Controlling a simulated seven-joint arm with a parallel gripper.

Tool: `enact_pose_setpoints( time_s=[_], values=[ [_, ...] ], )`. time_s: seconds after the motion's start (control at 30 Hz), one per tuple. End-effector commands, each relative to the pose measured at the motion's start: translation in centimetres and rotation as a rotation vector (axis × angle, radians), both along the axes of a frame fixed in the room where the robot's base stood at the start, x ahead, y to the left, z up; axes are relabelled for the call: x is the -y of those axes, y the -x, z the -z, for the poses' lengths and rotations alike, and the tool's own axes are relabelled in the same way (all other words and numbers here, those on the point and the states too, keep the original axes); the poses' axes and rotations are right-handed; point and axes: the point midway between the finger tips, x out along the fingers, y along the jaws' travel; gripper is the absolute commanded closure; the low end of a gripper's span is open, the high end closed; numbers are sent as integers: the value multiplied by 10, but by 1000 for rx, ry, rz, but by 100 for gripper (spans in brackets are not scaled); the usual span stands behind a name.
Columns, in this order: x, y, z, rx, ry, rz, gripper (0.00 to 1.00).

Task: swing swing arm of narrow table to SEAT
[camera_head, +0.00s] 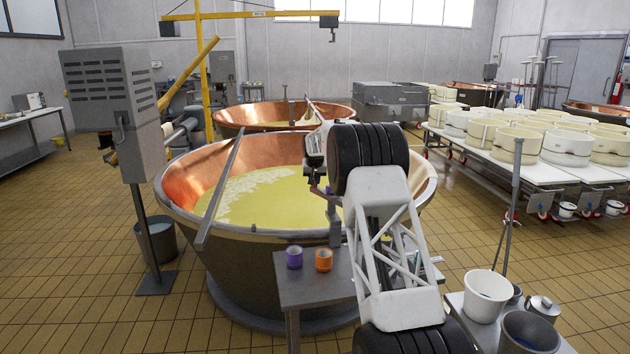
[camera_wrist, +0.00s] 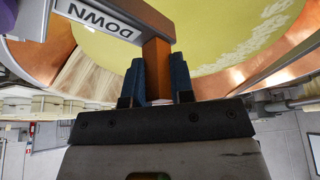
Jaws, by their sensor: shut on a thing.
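In the wrist view my gripper (camera_wrist: 157,85) has its two blue fingers closed on an orange-brown handle (camera_wrist: 157,60). The handle joins a grey bar, the swing arm (camera_wrist: 120,38), which carries a white "DOWN" label, upside down in this view. Yellow vat contents lie beyond it. In the head view the narrow table (camera_head: 300,295) stands against the front of the near copper vat, with a grey post (camera_head: 335,228) at its back edge. My arm covers the table's right part and much of the swing arm. The SEAT mark is not visible.
A purple cup (camera_head: 294,257) and an orange cup (camera_head: 324,260) stand on the narrow table. The near vat (camera_head: 265,245) has a long bar (camera_head: 218,190) across its left side. White and dark buckets (camera_head: 487,296) stand on a bench at right.

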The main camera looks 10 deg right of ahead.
Motion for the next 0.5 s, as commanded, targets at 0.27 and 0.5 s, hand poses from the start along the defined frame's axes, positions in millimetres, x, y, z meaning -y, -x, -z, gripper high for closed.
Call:
enact_pose_setpoints(
  time_s=[0.27, 0.5],
  values=[
    [-13, 10, 0, -1, 0, -136, 100],
    [-28, 24, -1, 0, 0, -321, 100]
  ],
)
